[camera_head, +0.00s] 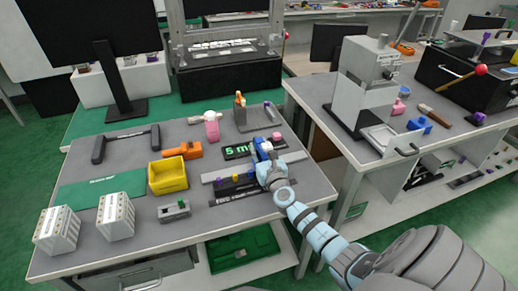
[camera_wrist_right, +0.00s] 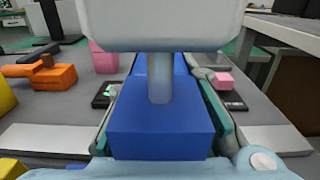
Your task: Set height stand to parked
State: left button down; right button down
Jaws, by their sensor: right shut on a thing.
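My right gripper (camera_head: 264,160) reaches in from the lower right over the grey worktable. In the right wrist view its teal fingers stand on either side of a blue block (camera_wrist_right: 160,130), and it is shut on this block. A grey post rises from the block to a pale grey piece (camera_wrist_right: 160,22) that crosses the top of the view. A black display with green characters (camera_head: 236,151), starting with 5, lies just left of the gripper. The gripper hides part of the fixture, and I cannot tell which part is the height stand. My left gripper is out of view.
A yellow bin (camera_head: 167,177), an orange tool (camera_head: 184,151), a pink object (camera_head: 211,125) and two pale boxes (camera_head: 116,217) share the table (camera_head: 95,262). A grey machine (camera_head: 364,80) stands on the table at right.

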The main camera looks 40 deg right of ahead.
jog(key=s+d+b, duration=0.1)
jog(key=d+b, duration=0.1)
jog(key=d, duration=0.2)
jog(key=s+d+b, duration=0.2)
jog(key=d, duration=0.2)
jog(key=s+d+b, duration=0.1)
jog(key=d+b, duration=0.1)
jog(key=d, duration=0.2)
jog(key=shift+s+d+f+b, duration=0.25)
jog(key=shift+d+f+b, duration=0.05)
jog(key=shift+s+d+r, duration=0.1)
jog(key=shift+d, duration=0.2)
jog(key=shift+r, duration=0.2)
jog(key=c, duration=1.8)
grip_release()
jog(key=shift+d, duration=0.1)
jog(key=o, duration=0.4)
jog(key=shift+s+d, duration=0.1)
jog(key=shift+d, duration=0.05)
jog(key=shift+o, duration=0.2)
jog(key=shift+s+a, duration=0.25)
jog(key=v, duration=1.1)
jog(key=shift+s, duration=0.15)
